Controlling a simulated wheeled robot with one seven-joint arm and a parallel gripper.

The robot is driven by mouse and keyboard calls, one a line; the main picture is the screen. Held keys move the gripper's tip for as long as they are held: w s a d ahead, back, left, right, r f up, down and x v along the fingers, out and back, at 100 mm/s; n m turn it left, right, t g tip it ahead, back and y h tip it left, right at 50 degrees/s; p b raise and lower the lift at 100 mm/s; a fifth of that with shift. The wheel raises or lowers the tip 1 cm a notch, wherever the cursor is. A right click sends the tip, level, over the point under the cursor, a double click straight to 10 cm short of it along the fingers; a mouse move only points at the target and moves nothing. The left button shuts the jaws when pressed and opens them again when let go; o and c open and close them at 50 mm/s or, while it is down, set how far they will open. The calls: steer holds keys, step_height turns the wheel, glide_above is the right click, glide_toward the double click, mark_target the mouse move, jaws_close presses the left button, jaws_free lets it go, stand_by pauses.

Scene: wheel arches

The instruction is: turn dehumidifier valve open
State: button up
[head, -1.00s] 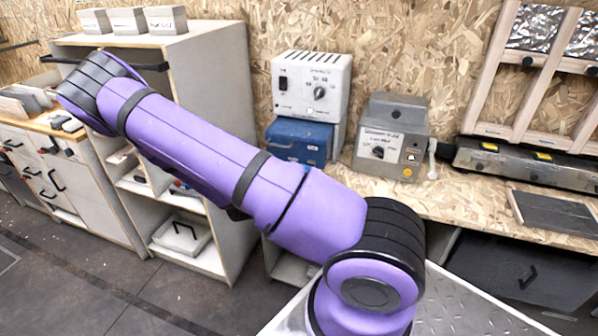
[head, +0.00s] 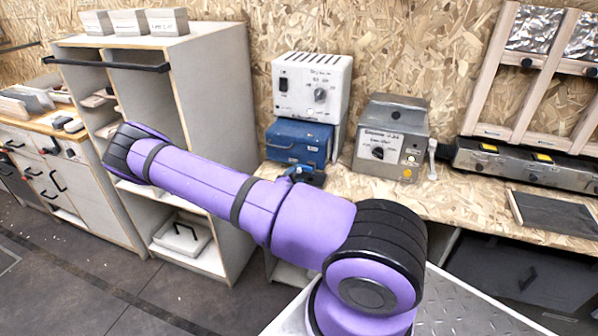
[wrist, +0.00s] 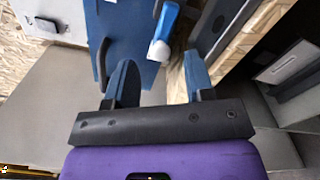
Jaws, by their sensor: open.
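A blue box (head: 298,143) with a black handle sits on the bench under a white unit (head: 312,88) that has a dial and a switch. In the wrist view the blue box (wrist: 128,42) fills the upper middle, its black handle (wrist: 103,62) at left. A blue lever (wrist: 167,22) with a white end, which looks like the valve, stands beside it. My gripper (wrist: 160,64) is open, its two fingers either side of the lever's white end; contact cannot be told. In the head view my gripper (head: 308,177) is partly hidden by my arm, low before the box.
A grey metal box (head: 392,135) with a knob and a white side lever stands to the right on the wooden bench (head: 460,200). An open shelf unit (head: 215,90) stands at left. A dark tray (head: 555,215) lies at right.

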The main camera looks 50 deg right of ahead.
mark_target(299, 171)
steer(key=shift+x, duration=2.2)
steer(key=c, duration=0.7)
